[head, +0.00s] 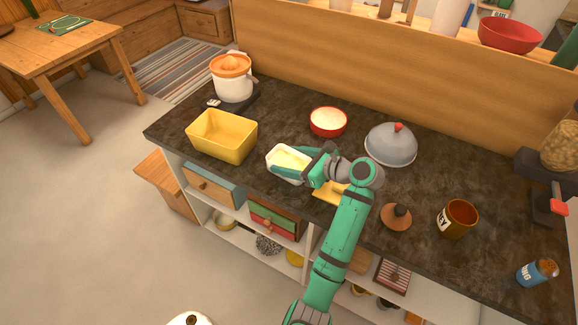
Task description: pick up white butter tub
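The white butter tub (272,164), with pale yellow butter inside, is at the front part of the dark counter, right of the yellow bin. My gripper (291,163) reaches it from the right, and its green fingers overlap the tub's right and far sides. The gripper hides part of the tub. I cannot tell whether the fingers are closed on it, or whether the tub rests on the counter or is slightly raised.
A yellow bin (221,137) stands left of the tub. A red bowl (328,122) and a grey dome (391,146) stand behind. A yellow board (328,193) lies partly under my arm. A brown lid (396,217) and mug (457,218) are to the right.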

